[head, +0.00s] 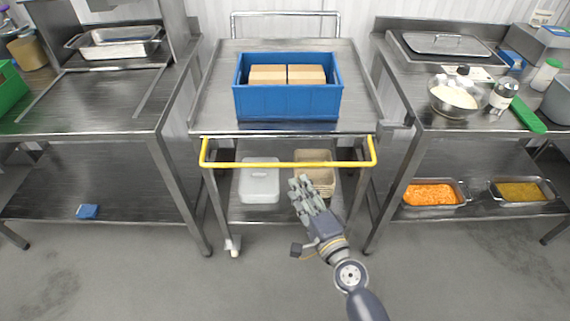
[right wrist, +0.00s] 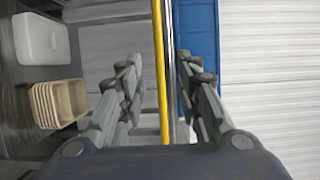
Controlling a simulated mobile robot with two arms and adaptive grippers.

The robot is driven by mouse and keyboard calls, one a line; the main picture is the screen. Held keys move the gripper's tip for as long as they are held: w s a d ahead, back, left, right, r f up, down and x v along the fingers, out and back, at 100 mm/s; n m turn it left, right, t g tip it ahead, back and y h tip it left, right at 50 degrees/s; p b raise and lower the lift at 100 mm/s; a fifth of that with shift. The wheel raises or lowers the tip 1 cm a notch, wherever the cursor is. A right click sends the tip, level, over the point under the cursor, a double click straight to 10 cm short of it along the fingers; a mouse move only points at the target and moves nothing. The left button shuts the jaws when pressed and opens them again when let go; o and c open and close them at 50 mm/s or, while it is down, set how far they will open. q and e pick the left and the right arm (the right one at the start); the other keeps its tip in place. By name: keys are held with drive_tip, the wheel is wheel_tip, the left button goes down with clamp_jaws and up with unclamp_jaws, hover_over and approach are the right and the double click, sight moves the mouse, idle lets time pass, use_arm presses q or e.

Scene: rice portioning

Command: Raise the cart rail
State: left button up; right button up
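The cart rail (head: 290,164) is a yellow bar across the front of the steel cart (head: 215,100), just below its top edge. My right gripper (head: 302,182) is in front of the cart, its fingertips pointing at the rail from slightly below it in the head view. In the right wrist view my right gripper (right wrist: 160,72) is open and empty. The yellow rail (right wrist: 159,70) runs between its two fingers there, with a gap on both sides. I cannot tell how far ahead of the fingertips it is. My left gripper is not in view.
A blue crate (head: 288,104) with two boxes stands on the cart top. A lidded container (head: 259,184) and stacked beige trays (head: 316,170) are on its lower shelf. Steel tables flank the cart closely: left table (head: 90,105), right table (head: 420,115). The floor in front is clear.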

sight(285, 165)
drive_tip(key=x, duration=1)
drive_tip(key=shift+w+f, duration=0.15)
clamp_jaws()
